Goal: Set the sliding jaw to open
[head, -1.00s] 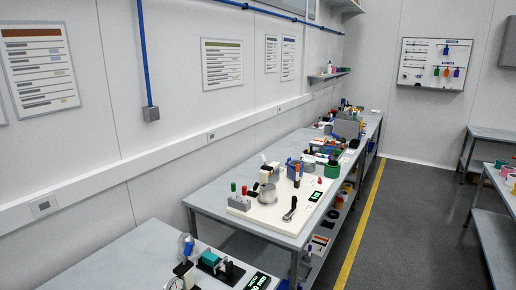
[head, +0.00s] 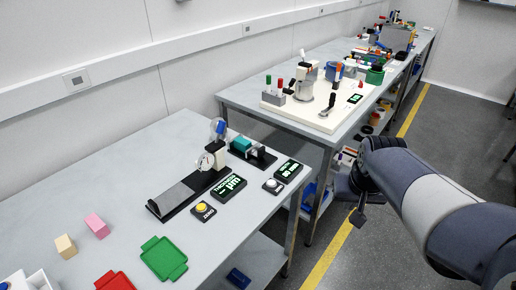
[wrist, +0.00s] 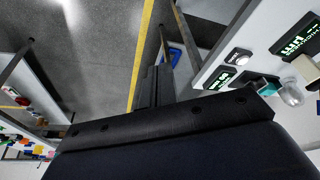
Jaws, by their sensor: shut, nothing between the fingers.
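A small black fixture (head: 266,159) stands on the near table with a teal block (head: 241,144) in it. It looks like a small vise, but which part slides and how wide its gap is are too small to tell. The teal block also shows at the right in the wrist view (wrist: 268,88). My gripper (head: 358,217) is in front of the table's right edge, over the floor, well to the right of the fixture and touching nothing. Its fingers (wrist: 155,85) look closed together and empty in the wrist view.
A green tray (head: 163,258) and a pink block (head: 97,226) lie nearer. A second bench (head: 238,98) stands behind.

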